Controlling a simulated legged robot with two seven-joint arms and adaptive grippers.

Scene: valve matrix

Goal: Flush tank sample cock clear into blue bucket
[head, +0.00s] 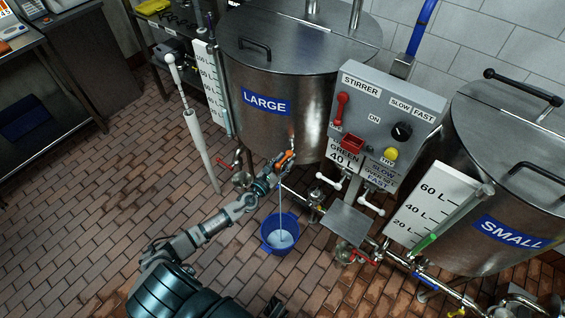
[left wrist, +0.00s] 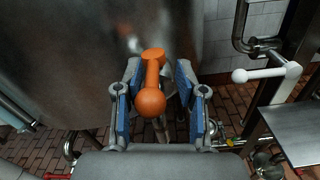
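The large tank (head: 285,75) is a steel vessel with a blue LARGE label. Its sample cock has an orange lever handle (head: 286,157) low on the front wall. A thin pale stream falls below it into the blue bucket (head: 266,240), which stands on the floor with whitish liquid inside. My left gripper (head: 270,177) is at the cock. In the left wrist view, the orange handle (left wrist: 151,102) with its round knob lies between the blue-padded fingers of the left gripper (left wrist: 157,100), which are apart with gaps beside it. My right gripper is not in view.
A grey control box (head: 385,105) and a small tank (head: 520,150) stand to the right. Pipes with white-handled and red-handled valves run low beside the bucket. A white pole (head: 200,150) leans left of the tank. Brick floor is clear at left.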

